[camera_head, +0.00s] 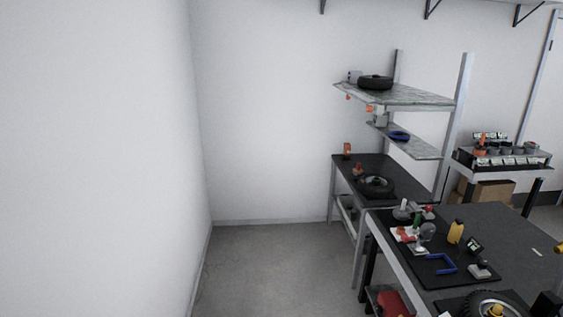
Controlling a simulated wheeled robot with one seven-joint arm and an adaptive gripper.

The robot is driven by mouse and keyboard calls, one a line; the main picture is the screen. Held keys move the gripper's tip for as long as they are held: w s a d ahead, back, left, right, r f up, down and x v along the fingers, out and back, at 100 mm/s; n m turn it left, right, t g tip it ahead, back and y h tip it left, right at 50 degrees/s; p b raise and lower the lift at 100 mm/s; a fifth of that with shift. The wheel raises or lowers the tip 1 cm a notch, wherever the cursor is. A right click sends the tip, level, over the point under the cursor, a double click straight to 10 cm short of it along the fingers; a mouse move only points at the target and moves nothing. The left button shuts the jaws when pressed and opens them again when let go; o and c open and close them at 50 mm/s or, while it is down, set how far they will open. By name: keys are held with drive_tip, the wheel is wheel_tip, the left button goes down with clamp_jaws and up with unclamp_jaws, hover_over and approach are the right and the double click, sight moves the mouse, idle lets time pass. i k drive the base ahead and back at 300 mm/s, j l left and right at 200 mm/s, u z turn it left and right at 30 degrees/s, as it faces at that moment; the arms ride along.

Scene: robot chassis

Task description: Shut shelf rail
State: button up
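A shelf unit stands against the back wall, right of centre in the head view. Its upper shelf (412,95) carries a black wheel (375,82). A smaller, narrower shelf (423,149) below it carries a blue round item (399,136). The dark worktop (405,197) under these carries another black wheel (376,185). A light lower shelf (346,212) shows partly under the worktop. I cannot tell which part is the shelf rail or whether it is open. My gripper is not in view.
A dark workbench (510,225) with tools and a wheel fills the lower right. Behind it stand a rack of small parts (503,158) and a cardboard box (492,191). A white wall (95,150) bounds the left. The grey floor (275,265) between is clear.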

sight(347, 97)
drive_tip(key=i, duration=2.1)
